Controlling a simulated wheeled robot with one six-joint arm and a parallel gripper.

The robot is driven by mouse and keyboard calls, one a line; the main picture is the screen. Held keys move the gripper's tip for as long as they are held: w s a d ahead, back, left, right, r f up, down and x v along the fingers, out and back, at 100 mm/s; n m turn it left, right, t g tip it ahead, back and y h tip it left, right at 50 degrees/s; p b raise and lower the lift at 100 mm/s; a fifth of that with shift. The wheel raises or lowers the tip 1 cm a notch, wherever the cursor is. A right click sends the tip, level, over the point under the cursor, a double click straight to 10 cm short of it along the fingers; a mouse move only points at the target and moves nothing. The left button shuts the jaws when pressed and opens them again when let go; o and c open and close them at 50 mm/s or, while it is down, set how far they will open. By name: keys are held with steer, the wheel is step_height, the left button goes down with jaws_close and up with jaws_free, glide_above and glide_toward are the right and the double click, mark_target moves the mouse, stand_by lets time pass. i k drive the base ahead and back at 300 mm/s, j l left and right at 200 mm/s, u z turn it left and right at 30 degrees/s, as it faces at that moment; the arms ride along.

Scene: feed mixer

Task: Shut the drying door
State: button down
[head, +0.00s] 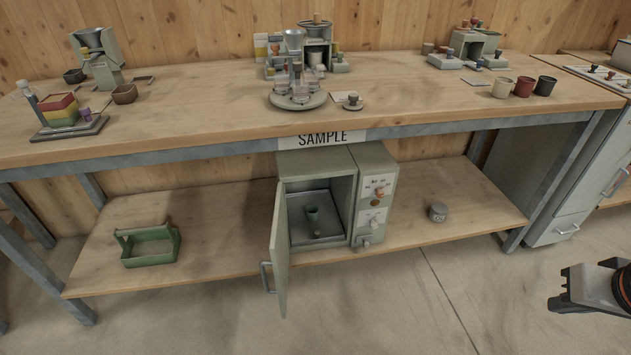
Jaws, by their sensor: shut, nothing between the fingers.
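The drying door (280,255) is the grey-green hinged door of a small drying oven (313,162) on the lower shelf. It stands wide open, swung out toward me from the left side of the oven, with a metal handle (267,277) on it. The control panel (377,196) with knobs is on the oven's right. My gripper (556,288) is at the right edge, over the floor, shut and empty, well apart from the door.
The workbench (420,105) above holds several devices and cups. A grey cabinet (570,215) stands at right. The floor (400,315) before the oven is clear.

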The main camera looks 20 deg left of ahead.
mark_target(279, 246)
steer(key=k+j+u, duration=0.25)
steer(key=j, duration=0.6)
steer(key=j+u, duration=0.25)
steer(key=j, duration=0.6)
steer(key=l, duration=0.85)
steer(key=k, duration=0.05)
